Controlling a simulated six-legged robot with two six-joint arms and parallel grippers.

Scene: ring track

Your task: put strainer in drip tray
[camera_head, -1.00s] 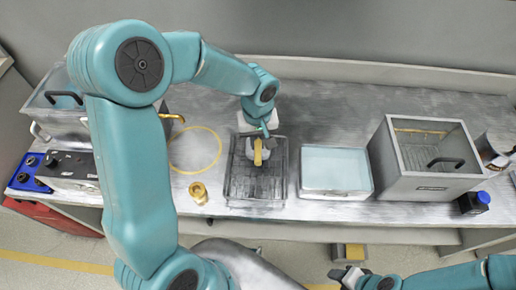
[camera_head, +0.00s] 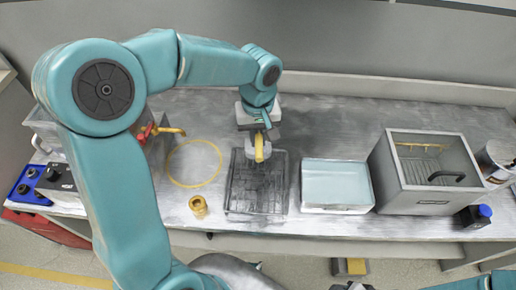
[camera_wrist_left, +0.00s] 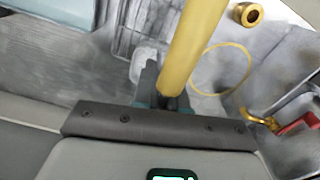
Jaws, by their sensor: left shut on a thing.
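The strainer (camera_head: 259,148) shows as a yellow handle with a pale grey part beside it, mostly hidden by the gripper. My left gripper (camera_head: 257,132) is shut on the strainer's yellow handle. In the left wrist view the handle (camera_wrist_left: 195,45) rises up from between the fingers (camera_wrist_left: 165,101). The drip tray (camera_head: 256,190) is a dark, ribbed, shallow tray on the bench. The strainer is at the tray's back edge in the head view; I cannot tell its height above it. My right gripper (camera_head: 350,286) is at the bottom edge, cut off.
A pale blue-topped tray (camera_head: 336,184) is right of the drip tray. Further right is a grey open box (camera_head: 430,196). A brass fitting (camera_head: 198,206) and a yellow ring (camera_head: 194,181) lie left. A red-handled yellow tap (camera_head: 165,131) is behind my left arm.

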